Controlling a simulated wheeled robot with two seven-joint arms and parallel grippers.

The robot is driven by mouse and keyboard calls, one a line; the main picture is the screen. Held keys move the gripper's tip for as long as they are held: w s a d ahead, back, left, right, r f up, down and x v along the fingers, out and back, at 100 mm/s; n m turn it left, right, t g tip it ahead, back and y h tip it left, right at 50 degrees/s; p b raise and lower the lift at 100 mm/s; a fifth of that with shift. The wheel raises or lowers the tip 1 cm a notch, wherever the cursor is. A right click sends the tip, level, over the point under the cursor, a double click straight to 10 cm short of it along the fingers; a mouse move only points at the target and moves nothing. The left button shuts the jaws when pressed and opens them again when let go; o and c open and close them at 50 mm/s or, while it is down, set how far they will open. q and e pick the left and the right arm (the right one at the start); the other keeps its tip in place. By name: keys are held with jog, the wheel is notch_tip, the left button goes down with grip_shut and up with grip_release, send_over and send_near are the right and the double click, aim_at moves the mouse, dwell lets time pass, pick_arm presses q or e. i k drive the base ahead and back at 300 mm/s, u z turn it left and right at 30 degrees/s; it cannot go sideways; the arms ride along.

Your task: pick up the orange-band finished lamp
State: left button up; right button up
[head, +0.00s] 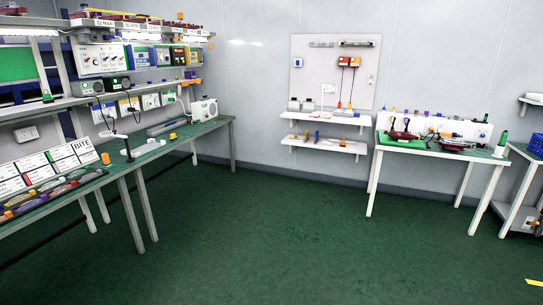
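Neither of my grippers is in view. On the right table (415,151), a dark red lamp-like part lies on a green mat (386,141), and another dark red lamp-like part (453,144) lies to its right, with small orange spots near it. Several long lamp-like pieces (50,191) in red, green and grey lie along the front of the left bench (185,133), some with orange or yellow bits. All are far off and small. I cannot tell which one is the finished lamp with the orange band.
The left bench carries sign cards (68,156), a black stand (127,149) and a white box (204,109), with loaded shelves above. A pegboard panel (335,70) and two small shelves (325,146) hang on the back wall. The green floor (270,230) between the tables is clear.

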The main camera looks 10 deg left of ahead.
aim_at(178, 24)
jog(key=u, duration=0.2)
jog(key=i, duration=2.5)
jog(key=u, duration=0.55)
jog(key=i, duration=2.35)
jog(key=u, duration=0.25)
